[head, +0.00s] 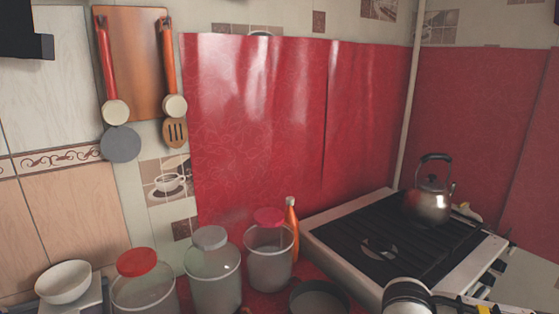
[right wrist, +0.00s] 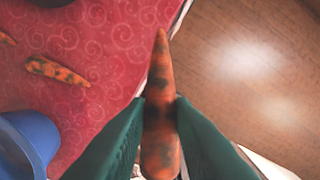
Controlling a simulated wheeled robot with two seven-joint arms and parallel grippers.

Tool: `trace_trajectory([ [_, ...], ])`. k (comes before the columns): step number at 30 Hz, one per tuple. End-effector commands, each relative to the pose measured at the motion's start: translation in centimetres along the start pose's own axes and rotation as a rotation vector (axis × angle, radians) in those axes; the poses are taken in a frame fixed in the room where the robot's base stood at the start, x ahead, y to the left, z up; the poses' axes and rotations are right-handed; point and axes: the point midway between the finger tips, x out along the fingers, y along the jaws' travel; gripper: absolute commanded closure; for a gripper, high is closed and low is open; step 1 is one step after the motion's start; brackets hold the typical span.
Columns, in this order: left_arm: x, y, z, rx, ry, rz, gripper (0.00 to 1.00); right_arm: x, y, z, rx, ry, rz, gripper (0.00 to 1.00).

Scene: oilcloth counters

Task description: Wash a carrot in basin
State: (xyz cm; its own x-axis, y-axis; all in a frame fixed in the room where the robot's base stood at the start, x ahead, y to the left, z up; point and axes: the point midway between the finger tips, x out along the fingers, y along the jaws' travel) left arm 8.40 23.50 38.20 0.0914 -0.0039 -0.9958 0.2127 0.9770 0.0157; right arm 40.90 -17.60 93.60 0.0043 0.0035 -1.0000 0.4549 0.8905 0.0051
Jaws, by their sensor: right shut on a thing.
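A dirty orange carrot (right wrist: 160,85) with dark soil patches is between the green fingers of my right gripper (right wrist: 160,112) in the right wrist view. The gripper is shut on its thick part, and the narrow tip points up in the picture. A second dirty carrot (right wrist: 57,70) lies on the red oilcloth (right wrist: 90,30), with part of another carrot (right wrist: 6,38) at the left edge. A blue rounded vessel (right wrist: 35,135), possibly the basin, is cut off at the lower left. My left gripper is in neither view, and the head view shows no carrot.
In the head view, lidded jars (head: 213,275) stand along the counter, with a white bowl (head: 63,281) left of them. An orange bottle (head: 292,228) and a dark pan (head: 319,299) are near the stove (head: 345,212), which holds a kettle (head: 428,203). Wooden floor (right wrist: 250,60) lies beyond the counter edge.

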Motion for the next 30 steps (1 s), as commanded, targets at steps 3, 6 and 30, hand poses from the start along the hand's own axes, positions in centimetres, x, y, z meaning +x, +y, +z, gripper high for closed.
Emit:
trace_trajectory([
  [3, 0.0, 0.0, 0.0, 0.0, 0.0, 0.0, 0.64, -0.3, -1.1, -0.7, -0.181, 0.0, -0.002, 1.0],
  [6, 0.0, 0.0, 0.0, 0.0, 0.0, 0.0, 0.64, -0.4, -1.8, -1.2, -0.308, 0.002, -0.003, 1.0],
  [30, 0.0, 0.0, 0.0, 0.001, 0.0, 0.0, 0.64, -0.6, -2.5, -1.9, -0.474, 0.004, -0.005, 1.0],
])
